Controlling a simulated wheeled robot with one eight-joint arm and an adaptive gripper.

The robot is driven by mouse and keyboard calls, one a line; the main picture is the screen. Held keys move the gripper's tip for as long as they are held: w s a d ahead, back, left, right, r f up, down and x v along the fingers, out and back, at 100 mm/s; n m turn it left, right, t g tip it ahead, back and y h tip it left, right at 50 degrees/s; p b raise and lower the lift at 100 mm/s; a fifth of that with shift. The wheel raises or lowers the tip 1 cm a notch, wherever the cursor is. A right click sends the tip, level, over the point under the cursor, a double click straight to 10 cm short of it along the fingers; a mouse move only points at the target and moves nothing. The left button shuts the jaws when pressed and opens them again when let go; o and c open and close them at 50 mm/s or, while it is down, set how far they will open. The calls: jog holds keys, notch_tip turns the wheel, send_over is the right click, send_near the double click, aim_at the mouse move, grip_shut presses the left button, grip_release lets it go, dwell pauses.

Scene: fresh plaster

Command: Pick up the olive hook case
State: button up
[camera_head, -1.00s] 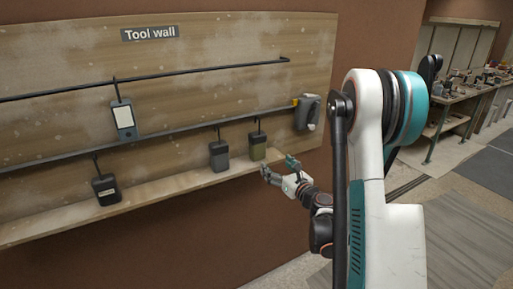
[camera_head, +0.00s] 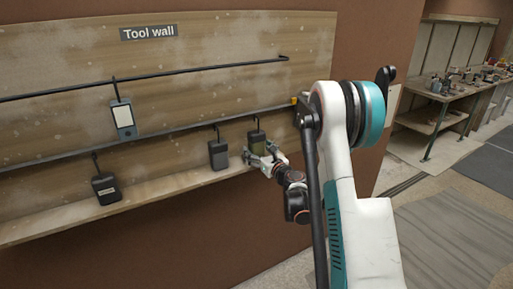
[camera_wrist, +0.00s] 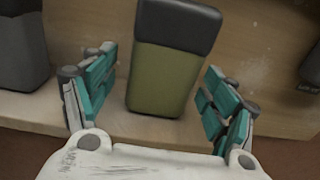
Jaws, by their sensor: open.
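The olive hook case (camera_head: 257,138) has a dark top and hangs from a hook on the lower rail of the tool wall. In the wrist view the olive case (camera_wrist: 162,78) stands between the two teal fingers, with a gap on each side. My gripper (camera_head: 262,157) is open at the case's lower part; it also shows in the wrist view (camera_wrist: 158,105). The fingers partly hide the case's lower end in the head view.
A grey case (camera_head: 218,154) hangs close to the left, and shows in the wrist view (camera_wrist: 22,45). A black case (camera_head: 106,188) and a blue-grey device (camera_head: 123,118) hang farther left. A wooden ledge (camera_head: 160,189) runs below.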

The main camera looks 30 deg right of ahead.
jog(key=shift+w+d, duration=0.1)
jog(key=shift+w, duration=0.75)
jog(key=shift+c, duration=0.5)
jog(key=c, duration=1.2)
